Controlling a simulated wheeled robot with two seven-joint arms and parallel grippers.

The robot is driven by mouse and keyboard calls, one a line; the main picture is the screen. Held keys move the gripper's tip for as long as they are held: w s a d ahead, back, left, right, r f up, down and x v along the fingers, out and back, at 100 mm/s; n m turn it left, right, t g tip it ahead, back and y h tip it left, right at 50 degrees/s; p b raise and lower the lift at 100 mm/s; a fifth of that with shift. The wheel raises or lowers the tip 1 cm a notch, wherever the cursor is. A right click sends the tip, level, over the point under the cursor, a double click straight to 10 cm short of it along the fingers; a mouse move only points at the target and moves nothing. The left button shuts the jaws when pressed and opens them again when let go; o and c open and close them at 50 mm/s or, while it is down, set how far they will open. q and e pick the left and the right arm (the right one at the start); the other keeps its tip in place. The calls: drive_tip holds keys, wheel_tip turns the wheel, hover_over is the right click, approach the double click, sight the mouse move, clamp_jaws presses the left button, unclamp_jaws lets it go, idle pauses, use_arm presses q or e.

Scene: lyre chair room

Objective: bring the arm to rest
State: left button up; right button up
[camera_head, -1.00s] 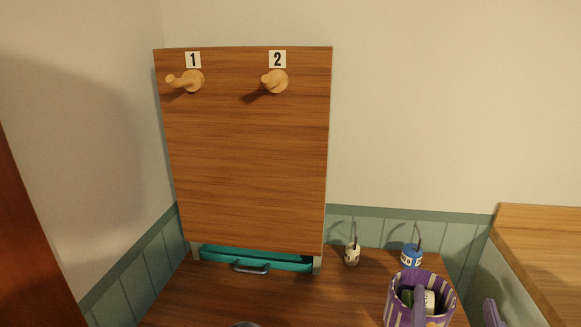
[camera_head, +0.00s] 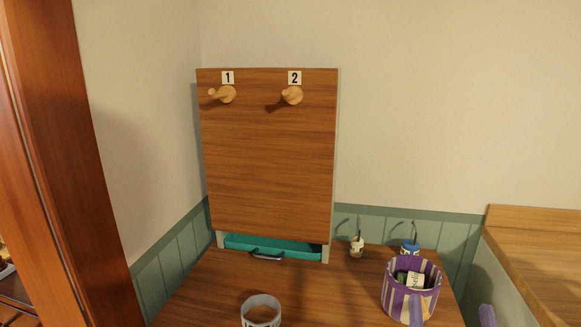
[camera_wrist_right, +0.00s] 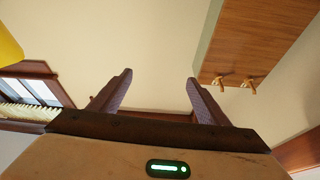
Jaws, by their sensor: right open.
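My right gripper (camera_wrist_right: 160,85) shows in the right wrist view as two purple fingers spread apart, with nothing between them and plain wall behind. In the head view only a small purple tip of my right gripper (camera_head: 487,315) shows at the bottom right edge, beside the basket. The rest of that arm is out of the picture. My left gripper is in neither view.
A wooden board (camera_head: 268,170) with two pegs stands over a teal drawer (camera_head: 275,244). A purple striped basket (camera_head: 412,298), a white ring-shaped holder (camera_head: 262,302) and two small jars stand on the table (camera_head: 320,290). A wooden post (camera_head: 75,160) is at left, a counter (camera_head: 540,250) at right.

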drive_tip(key=s+a+f+n+g+y, duration=0.1)
drive_tip(key=a+f+n+g+y, duration=0.25)
drive_tip(key=a+f+y, duration=0.45)
drive_tip(key=s+a+f+n+g+y, duration=0.1)
drive_tip(key=a+f+n+g+y, duration=0.2)
drive_tip(key=f, duration=1)
drive_tip(key=s+d+f+g+h, duration=0.1)
drive_tip(key=s+f+g, duration=0.1)
drive_tip(key=f, duration=0.4)
drive_tip(key=s+d+f+g+h, duration=0.1)
drive_tip(key=s+d+f+g, duration=0.1)
drive_tip(key=s+f, duration=0.2)
drive_tip(key=s+d+f+g+h, duration=0.1)
drive_tip(key=s+f, duration=0.3)
drive_tip(key=f, duration=0.5)
drive_tip(key=shift+d+m+g, duration=0.35)
drive_tip(key=shift+d+g, duration=0.15)
drive_tip(key=shift+g, duration=0.15)
